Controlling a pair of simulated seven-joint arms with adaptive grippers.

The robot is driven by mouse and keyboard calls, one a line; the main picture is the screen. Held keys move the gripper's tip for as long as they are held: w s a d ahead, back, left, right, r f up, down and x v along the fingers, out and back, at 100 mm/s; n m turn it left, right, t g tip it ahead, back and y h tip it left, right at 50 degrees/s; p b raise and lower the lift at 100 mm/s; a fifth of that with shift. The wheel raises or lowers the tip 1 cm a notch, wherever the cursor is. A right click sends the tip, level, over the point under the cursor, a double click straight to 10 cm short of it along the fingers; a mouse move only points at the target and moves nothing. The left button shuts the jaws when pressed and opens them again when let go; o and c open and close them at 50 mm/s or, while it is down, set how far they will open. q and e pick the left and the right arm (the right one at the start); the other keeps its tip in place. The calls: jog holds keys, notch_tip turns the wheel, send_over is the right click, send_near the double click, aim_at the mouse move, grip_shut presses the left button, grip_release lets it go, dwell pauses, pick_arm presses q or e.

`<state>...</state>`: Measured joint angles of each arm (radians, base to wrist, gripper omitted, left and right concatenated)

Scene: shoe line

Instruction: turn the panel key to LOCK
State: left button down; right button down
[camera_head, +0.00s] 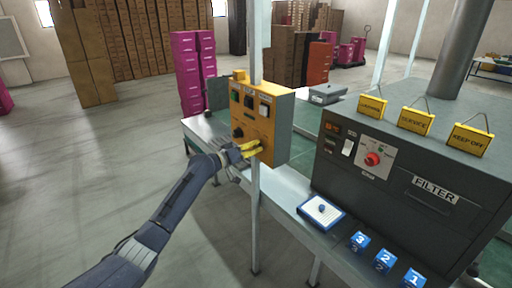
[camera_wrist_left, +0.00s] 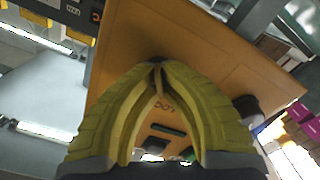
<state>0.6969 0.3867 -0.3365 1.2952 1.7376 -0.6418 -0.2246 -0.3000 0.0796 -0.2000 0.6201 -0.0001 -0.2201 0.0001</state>
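The orange control panel (camera_head: 274,118) stands on a post at the front of the line, with small dark and white switches on its face and a black round knob (camera_head: 238,132) at its lower left. My left gripper (camera_head: 259,147) has its yellow fingers against the lower part of this face. In the left wrist view the fingertips (camera_wrist_left: 157,68) come together at a dark spot on the panel (camera_wrist_left: 205,55), where the key appears to be pinched; the fingers mostly hide it and its angle cannot be read. The word LOCK shows between the fingers. My right gripper is not in view.
A dark FILTER machine (camera_head: 400,180) with yellow hanging signs (camera_head: 415,121) stands right of the panel. A blue-edged white tray (camera_head: 321,211) and blue numbered blocks (camera_head: 384,260) lie before it. Magenta crates (camera_head: 187,75) are stacked behind. The floor at left is clear.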

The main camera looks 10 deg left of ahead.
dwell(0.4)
pick_arm(q)
jog(key=shift+r, duration=0.1)
jog(key=c, duration=1.6)
grip_release()
jog(key=shift+a, duration=0.1)
jog(key=v, duration=1.2)
jog(key=shift+w+n, duration=0.1)
jog(key=shift+n, duration=0.2)
